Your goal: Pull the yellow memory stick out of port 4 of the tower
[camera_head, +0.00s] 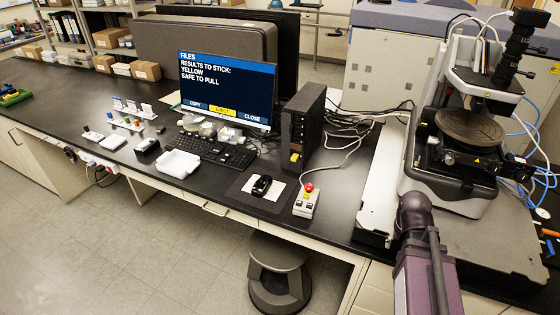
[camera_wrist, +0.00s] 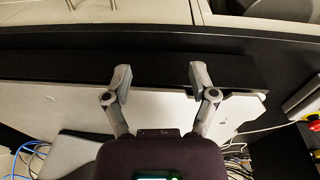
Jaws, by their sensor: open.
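The black tower (camera_head: 303,125) stands upright on the dark bench, right of the monitor. The yellow memory stick (camera_head: 294,157) shows as a small yellow piece low on the tower's front face. The port numbers are too small to read. In the wrist view my gripper (camera_wrist: 160,76) is open, its two fingers wide apart with nothing between them. It hangs over a pale flat plate and the dark bench edge, away from the stick. The stick does not show in the wrist view. My gripper cannot be made out in the head view, where my purple arm reaches in at lower right.
The monitor (camera_head: 227,90) reads "Results to stick: yellow, safe to pull". A control box with a red button (camera_head: 306,200) and a black mouse (camera_head: 262,185) lie before the tower. Cables (camera_head: 350,125) run behind it. The profiler (camera_head: 468,130) stands at right.

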